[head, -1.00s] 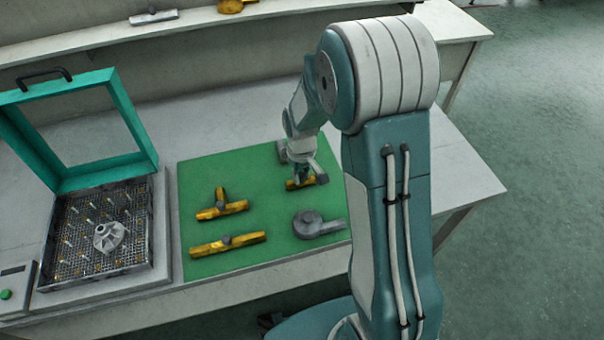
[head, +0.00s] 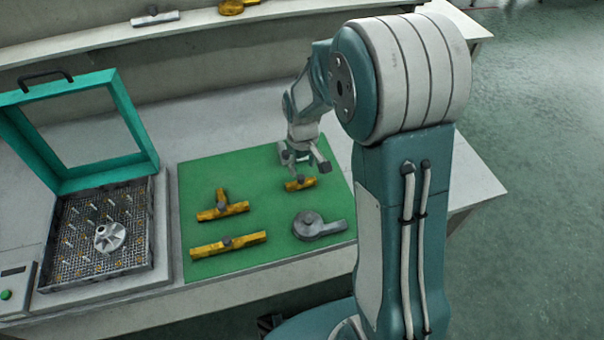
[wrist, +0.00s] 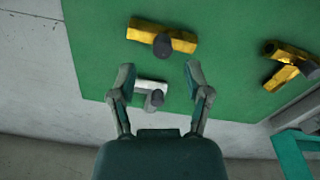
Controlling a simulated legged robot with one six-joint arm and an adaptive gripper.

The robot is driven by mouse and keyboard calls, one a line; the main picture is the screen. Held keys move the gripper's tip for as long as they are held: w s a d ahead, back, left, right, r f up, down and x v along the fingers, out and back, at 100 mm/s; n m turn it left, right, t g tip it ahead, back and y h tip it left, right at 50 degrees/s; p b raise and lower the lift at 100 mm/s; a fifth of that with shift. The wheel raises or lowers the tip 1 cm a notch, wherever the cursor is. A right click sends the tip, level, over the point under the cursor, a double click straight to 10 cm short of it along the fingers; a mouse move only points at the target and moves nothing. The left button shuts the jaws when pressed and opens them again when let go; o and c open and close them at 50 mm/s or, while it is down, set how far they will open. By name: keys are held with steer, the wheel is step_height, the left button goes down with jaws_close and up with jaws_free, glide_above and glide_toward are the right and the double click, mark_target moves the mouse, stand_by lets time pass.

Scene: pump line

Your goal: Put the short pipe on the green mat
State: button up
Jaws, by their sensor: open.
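The short pipe (head: 300,184) is yellow with a dark knob and lies on the right part of the green mat (head: 262,182). It also shows in the wrist view (wrist: 178,40), ahead of the fingertips. My gripper (head: 305,164) is open and empty, above the mat just behind the pipe and apart from it. In the wrist view its two fingers (wrist: 159,74) are spread wide. A small grey part (wrist: 150,86) with a dark knob lies on the mat below and between them.
A yellow tee (head: 222,207), a longer yellow pipe (head: 228,244) and a grey pump casing (head: 318,226) lie on the mat. A basket (head: 75,250) with a raised teal lid (head: 120,120) stands left. A shelf (head: 90,46) runs along the back.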

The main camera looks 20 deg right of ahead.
mark_target(303, 176)
steer(key=s+r+m+t, duration=0.1)
steer(key=s+r, duration=0.4)
steer(key=r, duration=0.4)
steer(key=s+r+m+t, duration=0.1)
steer(key=s+r+t, duration=0.1)
steer(key=s+r, duration=0.5)
steer(key=s+r+m+t, duration=0.1)
steer(key=s+r, duration=0.3)
steer(key=s, duration=0.5)
steer(key=shift+r+m+t, duration=0.3)
steer(key=shift+r+t, duration=0.1)
steer(key=shift+t, duration=0.4)
